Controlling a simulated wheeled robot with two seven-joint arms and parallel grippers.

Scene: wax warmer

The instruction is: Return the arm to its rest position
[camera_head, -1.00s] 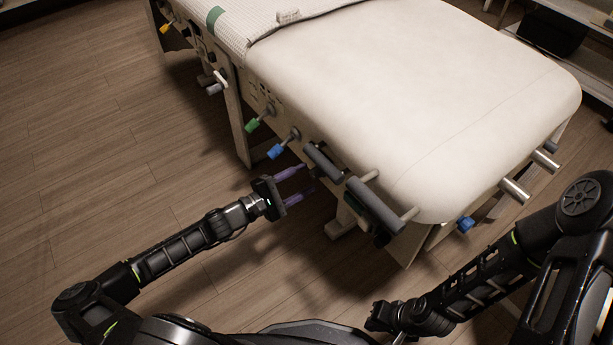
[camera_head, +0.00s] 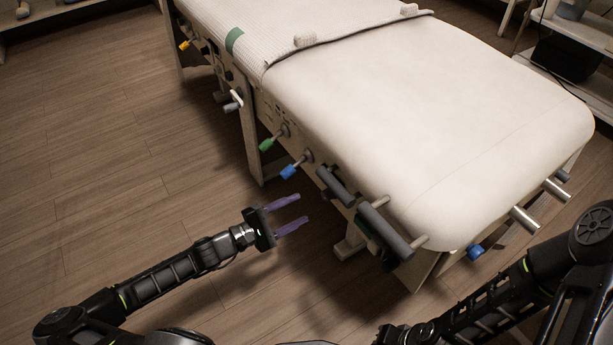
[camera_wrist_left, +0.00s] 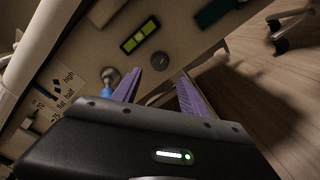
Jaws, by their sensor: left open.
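My left gripper (camera_head: 298,213) reaches in from the left in the head view, low beside the treatment bed (camera_head: 430,110). Its two purple fingers are apart, with nothing between them, and floor shows around them. In the left wrist view the fingers (camera_wrist_left: 155,88) are spread toward the bed's side panel (camera_wrist_left: 185,30), apart from it as far as I can tell. My right arm comes in from the right at the bottom of the head view; its gripper's fingers are not visible.
The bed's near side carries a green-tipped lever (camera_head: 267,145), a blue-tipped lever (camera_head: 290,171) and grey padded bars (camera_head: 385,229). Metal pegs (camera_head: 525,219) stick out at the near right end. Wooden floor (camera_head: 110,170) on the left is clear.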

